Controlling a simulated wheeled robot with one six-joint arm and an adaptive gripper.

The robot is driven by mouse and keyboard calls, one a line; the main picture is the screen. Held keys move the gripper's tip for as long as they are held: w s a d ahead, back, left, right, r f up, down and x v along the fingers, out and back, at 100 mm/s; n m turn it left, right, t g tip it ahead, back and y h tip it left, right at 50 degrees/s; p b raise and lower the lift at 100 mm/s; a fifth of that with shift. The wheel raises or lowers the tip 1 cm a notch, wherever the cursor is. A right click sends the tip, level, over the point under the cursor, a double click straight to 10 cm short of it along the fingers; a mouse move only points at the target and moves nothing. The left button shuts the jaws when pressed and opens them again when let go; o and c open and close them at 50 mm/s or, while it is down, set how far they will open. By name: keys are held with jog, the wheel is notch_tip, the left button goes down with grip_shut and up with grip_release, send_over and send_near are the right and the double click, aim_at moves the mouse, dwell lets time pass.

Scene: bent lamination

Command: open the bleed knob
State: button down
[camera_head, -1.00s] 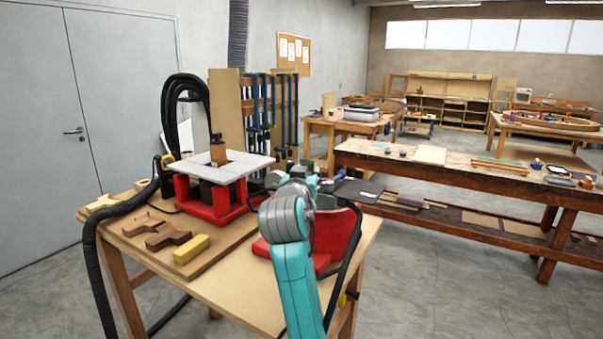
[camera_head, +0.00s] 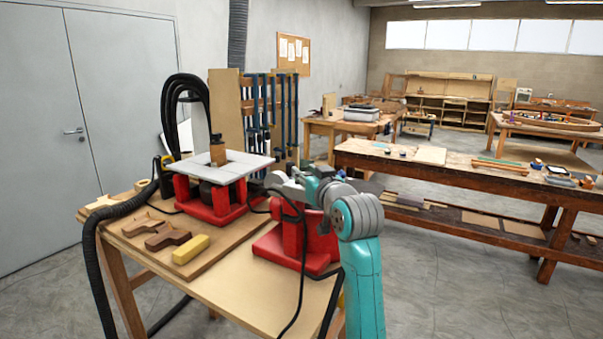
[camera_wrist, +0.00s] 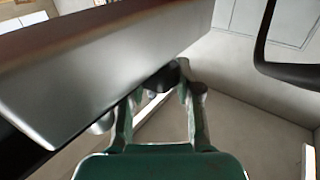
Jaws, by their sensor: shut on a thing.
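In the wrist view, a dark rounded knob (camera_wrist: 163,76), which looks like the bleed knob, sits at the fingertips just below a grey metal slab (camera_wrist: 110,70). My gripper (camera_wrist: 155,85) is shut on it, one finger at each side; the slab partly hides the left finger. In the head view my gripper (camera_head: 284,184) is at the red machine (camera_head: 292,250) on the near bench. The knob cannot be made out there, and my arm covers part of that machine.
A second red machine with a pale flat top (camera_head: 222,166) stands to the left. A yellow block (camera_head: 190,250) and wooden pieces lie on the bench (camera_head: 235,295). A black cable hangs beside my gripper. A long workbench (camera_head: 450,170) stands behind, with open floor between.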

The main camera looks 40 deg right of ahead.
dwell(0.4)
jog(key=c, duration=0.8)
grip_release()
jog(key=shift+o, duration=0.2)
jog(key=shift+h, duration=0.3)
